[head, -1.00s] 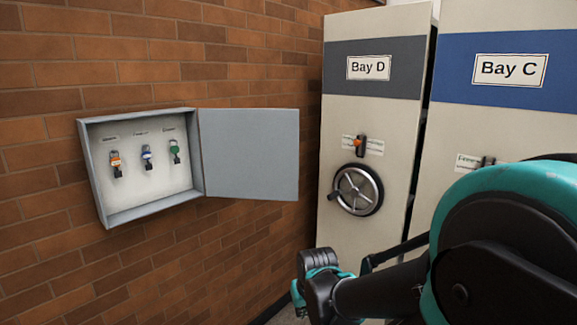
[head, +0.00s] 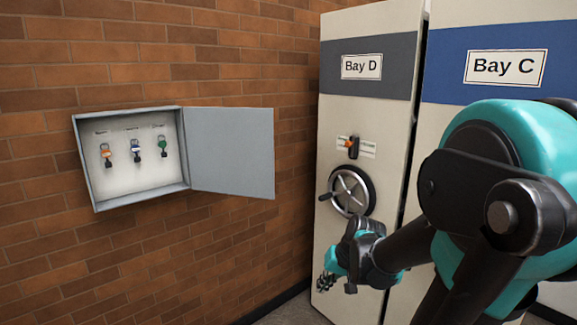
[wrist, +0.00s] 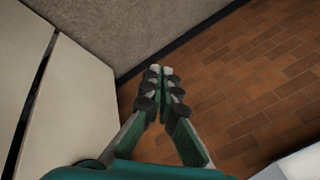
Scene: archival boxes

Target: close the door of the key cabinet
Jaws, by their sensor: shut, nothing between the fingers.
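The grey key cabinet (head: 86,165) is fixed to the brick wall at the left of the head view. Its door (head: 232,152) is hinged on the right side and stands wide open, swung out to the right. Inside hang an orange-tagged key (head: 106,152), a blue-tagged key (head: 135,147) and a green-tagged key (head: 162,146) under small labels. My gripper (head: 325,284) is low in front of the Bay D unit, to the right of and below the door, apart from it. In the wrist view its fingers (wrist: 160,72) are together and empty.
The Bay D unit (head: 325,120), with a handwheel (head: 351,192) and an orange-marked lever (head: 353,147), stands right of the door. The Bay C unit (head: 450,120) is beside it, partly behind my arm. The wall below the cabinet is clear.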

